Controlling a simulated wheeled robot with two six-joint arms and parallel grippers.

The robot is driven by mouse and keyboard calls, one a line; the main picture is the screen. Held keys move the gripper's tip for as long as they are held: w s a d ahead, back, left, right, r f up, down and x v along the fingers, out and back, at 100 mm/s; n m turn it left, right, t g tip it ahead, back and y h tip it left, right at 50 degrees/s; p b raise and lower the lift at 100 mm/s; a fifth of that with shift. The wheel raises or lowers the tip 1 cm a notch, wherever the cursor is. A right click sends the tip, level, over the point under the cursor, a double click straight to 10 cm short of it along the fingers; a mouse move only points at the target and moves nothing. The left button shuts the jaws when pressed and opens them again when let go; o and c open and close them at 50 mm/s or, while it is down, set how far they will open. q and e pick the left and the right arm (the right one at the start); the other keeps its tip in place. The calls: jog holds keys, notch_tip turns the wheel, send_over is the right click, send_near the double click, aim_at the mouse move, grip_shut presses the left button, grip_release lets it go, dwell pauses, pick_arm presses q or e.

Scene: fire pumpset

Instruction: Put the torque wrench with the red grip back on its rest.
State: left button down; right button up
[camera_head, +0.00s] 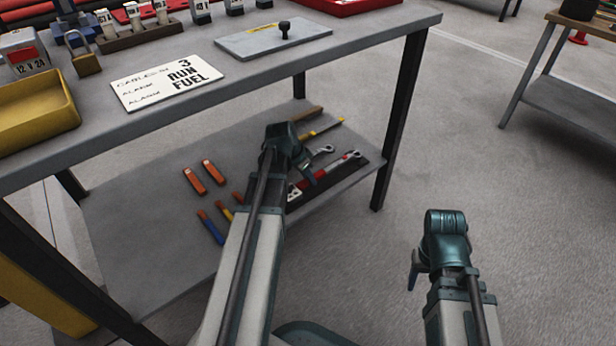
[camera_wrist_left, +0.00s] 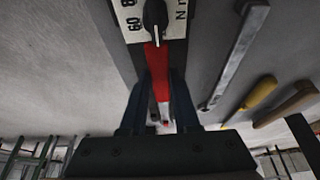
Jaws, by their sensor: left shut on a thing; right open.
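The torque wrench with the red grip (camera_head: 333,168) is at the right end of the lower shelf (camera_head: 150,235), over a dark strip (camera_head: 352,177). I cannot tell whether it touches the strip. My right gripper (camera_head: 416,272) is open and empty over the floor, right of the bench.
A spanner (camera_head: 321,151), a yellow-handled tool (camera_head: 326,129) and a wooden handle (camera_head: 305,113) lie behind the wrench. Orange and blue-handled tools (camera_head: 210,226) lie left of my arm. The bench top (camera_head: 235,85) overhangs the shelf; a dark leg (camera_head: 400,120) stands at right.

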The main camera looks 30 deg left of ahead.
pick_arm(q)
jog(key=shift+f+b, duration=0.3)
jog(key=shift+f, duration=0.1)
jog(key=c, duration=0.6)
grip_release()
jog(key=shift+o, duration=0.2)
notch_tip(320, 180, up, 6)
jog(key=p, duration=0.6)
jog(key=shift+r, duration=0.1)
